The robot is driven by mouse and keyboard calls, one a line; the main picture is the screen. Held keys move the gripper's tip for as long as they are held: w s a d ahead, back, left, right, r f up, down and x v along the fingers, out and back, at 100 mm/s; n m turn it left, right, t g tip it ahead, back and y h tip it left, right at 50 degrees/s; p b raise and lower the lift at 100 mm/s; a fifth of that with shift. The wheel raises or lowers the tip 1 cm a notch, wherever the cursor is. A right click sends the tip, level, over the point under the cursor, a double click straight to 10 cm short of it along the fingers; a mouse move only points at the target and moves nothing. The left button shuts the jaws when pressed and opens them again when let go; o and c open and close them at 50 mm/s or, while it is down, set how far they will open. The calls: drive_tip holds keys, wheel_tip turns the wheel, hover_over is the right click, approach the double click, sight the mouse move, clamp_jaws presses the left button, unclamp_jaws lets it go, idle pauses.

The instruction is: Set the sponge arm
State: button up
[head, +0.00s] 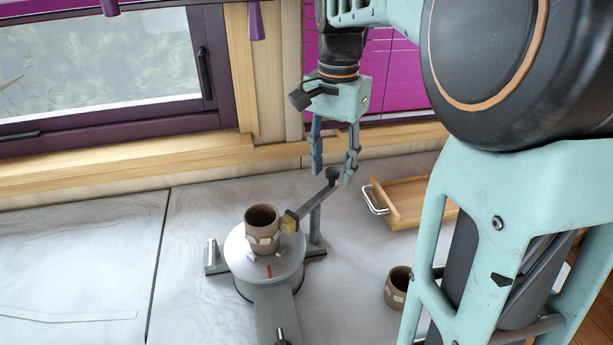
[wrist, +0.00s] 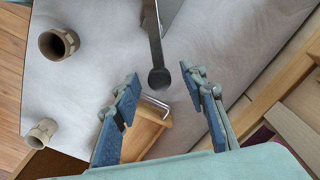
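The sponge arm (head: 312,200) is a dark grey bar with a yellow sponge (head: 289,226) at its near end and a round dark knob (head: 332,175) at its far end. The sponge sits close beside a brown cup (head: 262,230) on a round grey turntable (head: 240,262); I cannot tell whether they touch. A grey post (head: 315,222) stands beside the arm. My gripper (head: 334,181) is open and empty, pointing down around or just above the knob. In the wrist view the knob (wrist: 159,78) lies between the spread fingertips (wrist: 160,75), with no visible contact.
A wooden tray (head: 411,214) with a metal handle lies to the right. A brown cup (head: 398,289) stands at front right, and a paler cup (wrist: 40,132) shows in the wrist view. The window wall (head: 110,165) bounds the back. The worktop's left side is mostly clear.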

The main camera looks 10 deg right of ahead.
drive_tip(key=shift+r+p, duration=2.2)
drive_tip(key=shift+r, duration=0.5)
drive_tip(key=shift+f, duration=0.1)
